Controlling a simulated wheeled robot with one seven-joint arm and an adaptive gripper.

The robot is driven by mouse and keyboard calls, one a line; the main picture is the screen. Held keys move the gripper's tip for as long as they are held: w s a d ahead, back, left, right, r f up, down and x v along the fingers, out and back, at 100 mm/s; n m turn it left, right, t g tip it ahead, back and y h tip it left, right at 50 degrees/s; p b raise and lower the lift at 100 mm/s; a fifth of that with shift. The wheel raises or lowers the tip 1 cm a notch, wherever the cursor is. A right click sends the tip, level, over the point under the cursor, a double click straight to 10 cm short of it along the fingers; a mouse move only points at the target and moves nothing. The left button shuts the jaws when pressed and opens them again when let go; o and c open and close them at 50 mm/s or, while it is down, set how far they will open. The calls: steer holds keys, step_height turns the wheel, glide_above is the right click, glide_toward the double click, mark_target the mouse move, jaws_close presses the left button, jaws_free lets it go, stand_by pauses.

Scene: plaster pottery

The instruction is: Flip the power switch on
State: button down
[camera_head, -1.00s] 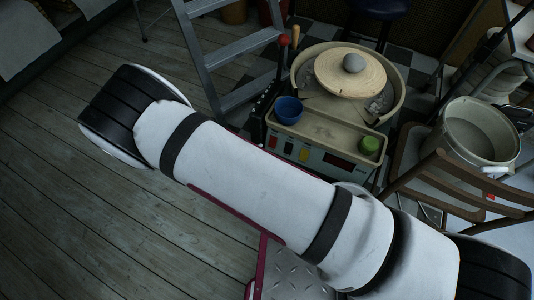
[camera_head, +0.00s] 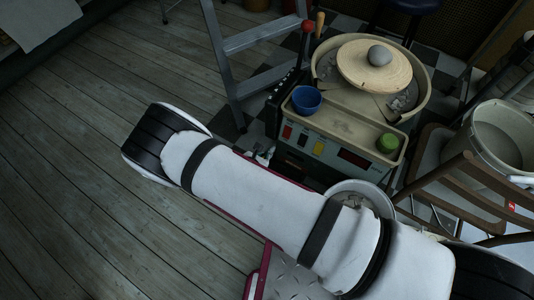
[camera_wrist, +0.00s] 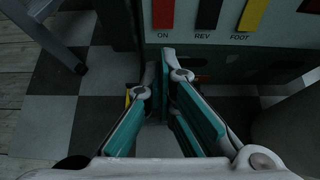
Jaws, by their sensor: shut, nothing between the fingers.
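The pottery wheel's control panel (camera_head: 333,157) faces my arm, below the splash tray. In the wrist view, a red switch (camera_wrist: 163,13) is labelled ON, a black switch (camera_wrist: 208,13) REV and a yellow switch (camera_wrist: 252,14) FOOT. The red switch (camera_head: 287,132) also shows in the head view, at the panel's left. My gripper (camera_wrist: 160,72) is shut and empty. In the wrist view its fingertips appear just below the ON label, apart from the red switch in the picture; the depth gap is unclear. In the head view my arm hides most of the gripper.
A blue bowl (camera_head: 306,99) and a green sponge-like item (camera_head: 388,143) sit on the splash tray. A stepladder (camera_head: 262,85) stands to the left. A wooden chair (camera_head: 462,190) and a bucket (camera_head: 497,140) are at the right. The plank floor at left is clear.

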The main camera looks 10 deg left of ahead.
mark_target(284, 137)
steer(key=shift+w+r+b+x, duration=0.15)
steer(key=shift+b+x, duration=0.45)
steer(key=shift+x, duration=1.1)
steer(key=shift+w+r+b+x, duration=0.15)
steer(key=shift+b+x, duration=0.45)
steer(key=shift+x, duration=1.05)
steer(key=shift+r+b+x, duration=0.15)
steer(key=shift+b+x, duration=0.45)
steer(key=shift+x, duration=1.1)
steer(key=shift+d+f, duration=0.1)
steer(key=shift+w+d+f, duration=0.25)
steer(key=shift+w, duration=0.15)
steer(key=shift+s+a, duration=0.1)
steer(key=shift+a, duration=0.05)
steer(key=shift+r, duration=0.2)
steer(key=shift+r+p, duration=0.7)
steer(key=shift+p, duration=0.1)
steer(key=shift+s+a, duration=0.1)
